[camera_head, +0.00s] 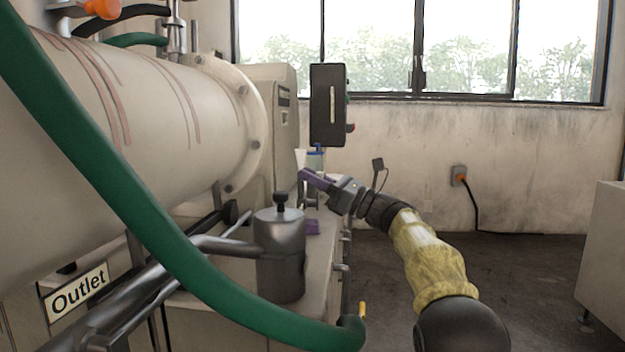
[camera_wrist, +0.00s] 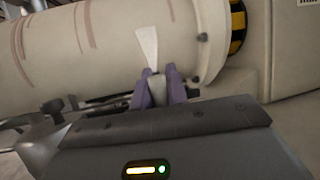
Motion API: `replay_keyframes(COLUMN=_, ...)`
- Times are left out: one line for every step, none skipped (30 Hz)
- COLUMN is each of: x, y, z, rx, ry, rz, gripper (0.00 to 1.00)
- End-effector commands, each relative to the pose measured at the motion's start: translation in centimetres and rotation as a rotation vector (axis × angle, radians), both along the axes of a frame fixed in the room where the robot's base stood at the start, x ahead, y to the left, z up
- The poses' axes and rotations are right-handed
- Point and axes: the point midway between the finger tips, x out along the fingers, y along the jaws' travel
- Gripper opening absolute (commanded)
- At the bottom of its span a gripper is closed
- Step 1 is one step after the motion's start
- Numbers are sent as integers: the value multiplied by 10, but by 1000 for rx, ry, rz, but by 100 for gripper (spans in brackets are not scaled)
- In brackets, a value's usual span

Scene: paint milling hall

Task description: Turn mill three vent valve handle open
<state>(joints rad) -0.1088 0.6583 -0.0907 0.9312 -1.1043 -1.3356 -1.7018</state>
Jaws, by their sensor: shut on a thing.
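My gripper (camera_head: 308,178) is at the far end of the bench, beside the end of the large cream mill drum (camera_head: 165,100). Its purple fingers (camera_wrist: 159,88) are shut on a pale, flat, tapered piece (camera_wrist: 148,46), which widens away from the fingers. In the wrist view this piece stands up in front of the drum (camera_wrist: 100,45); I cannot tell whether it touches it. An orange part (camera_head: 103,9) is on top of the drum at the upper left, cut by the picture edge. It may be a valve handle. No mill three label is readable.
A thick green hose (camera_head: 150,225) crosses the foreground. A black control box (camera_head: 328,105) hangs above my gripper. A pale cabinet (camera_head: 605,255) is at right; the floor between is clear.

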Motion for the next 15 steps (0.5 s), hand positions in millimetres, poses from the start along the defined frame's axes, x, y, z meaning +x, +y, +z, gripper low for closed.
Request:
replay_keyframes(x=1, y=1, z=-5, rx=-5, ry=4, rz=3, gripper=0)
replay_keyframes(x=1, y=1, z=-5, rx=-5, ry=4, rz=3, gripper=17)
replay_keyframes(x=1, y=1, z=-5, rx=-5, ry=4, rz=3, gripper=25)
replay_keyframes(x=1, y=1, z=-4, rx=-4, ry=4, rz=3, gripper=31)
replay_keyframes(x=1, y=1, z=-4, rx=-4, ry=4, rz=3, gripper=37)
replay_keyframes(x=0, y=1, z=-3, rx=-3, ry=3, rz=3, gripper=37)
replay_keyframes(x=0, y=0, z=-3, rx=-3, ry=3, rz=2, gripper=37)
replay_keyframes(x=0, y=0, z=-3, rx=-2, ry=3, rz=2, gripper=37)
replay_keyframes(x=0, y=0, z=-2, rx=-2, ry=3, rz=2, gripper=37)
replay_keyframes(x=0, y=0, z=-2, rx=-3, ry=2, rz=2, gripper=37)
replay_keyframes(x=0, y=0, z=-2, rx=-2, ry=2, rz=2, gripper=37)
replay_keyframes(x=0, y=0, z=-2, rx=-2, ry=2, rz=2, gripper=37)
replay_keyframes(x=0, y=0, z=-2, rx=-2, ry=2, rz=2, gripper=37)
replay_keyframes(x=0, y=0, z=-2, rx=-2, ry=2, rz=2, gripper=37)
replay_keyframes(x=0, y=-1, z=-2, rx=-2, ry=2, rz=1, gripper=37)
